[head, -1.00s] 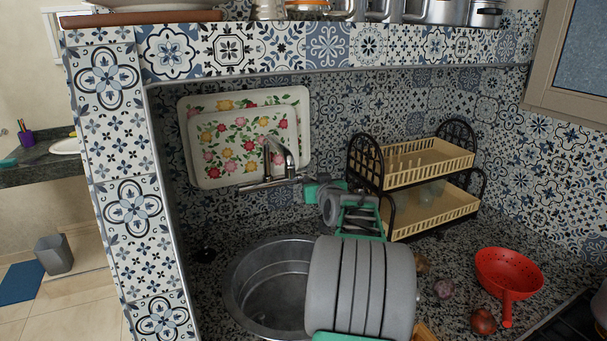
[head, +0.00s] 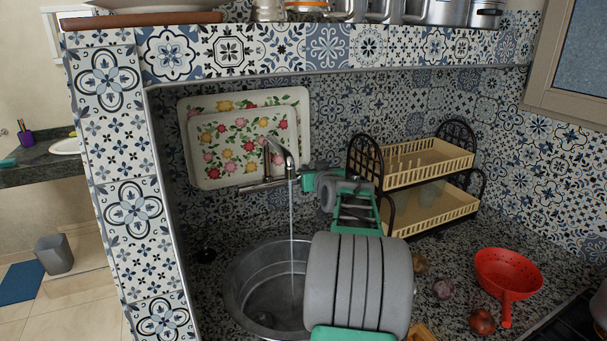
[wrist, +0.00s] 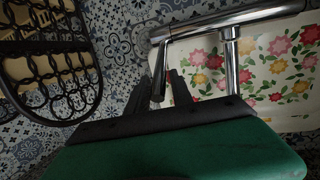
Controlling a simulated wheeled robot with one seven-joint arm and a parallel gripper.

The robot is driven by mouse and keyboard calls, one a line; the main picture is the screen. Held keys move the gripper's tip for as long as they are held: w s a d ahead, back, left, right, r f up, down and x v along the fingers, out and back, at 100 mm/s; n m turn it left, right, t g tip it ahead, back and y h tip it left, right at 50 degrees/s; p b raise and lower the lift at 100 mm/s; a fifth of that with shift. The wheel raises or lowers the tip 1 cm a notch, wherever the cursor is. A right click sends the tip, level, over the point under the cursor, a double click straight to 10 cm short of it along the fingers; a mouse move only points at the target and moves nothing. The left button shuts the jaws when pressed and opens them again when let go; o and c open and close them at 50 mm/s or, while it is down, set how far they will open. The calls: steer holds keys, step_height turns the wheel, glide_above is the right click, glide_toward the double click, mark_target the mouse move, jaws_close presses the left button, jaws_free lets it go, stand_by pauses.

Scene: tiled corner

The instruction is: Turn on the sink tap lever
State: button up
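The chrome sink tap (head: 284,160) is on the tiled wall, and water runs from its spout into the round metal sink (head: 235,285). In the wrist view, the tap body (wrist: 225,18) crosses the top right and its spout (wrist: 232,65) points down the picture. A slim chrome lever (wrist: 160,70) hangs from the body's left end. My gripper (head: 309,182) is at the right end of the tap. In the wrist view, the dark fingers of my gripper (wrist: 160,88) lie on either side of the lever. Whether they touch or grip it is unclear.
Flowered trays (head: 215,150) lean on the wall behind the tap. A two-tier dish rack (head: 430,165) stands close to the right of my arm. A red colander (head: 508,270) and onions (head: 443,289) lie on the counter at right. A tiled wall edge (head: 130,190) bounds the left.

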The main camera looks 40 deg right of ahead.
steer(key=shift+o, duration=1.3)
steer(key=shift+s+d+f, duration=0.1)
steer(key=b+v, duration=0.4)
steer(key=v, duration=0.4)
steer(key=shift+f, duration=0.1)
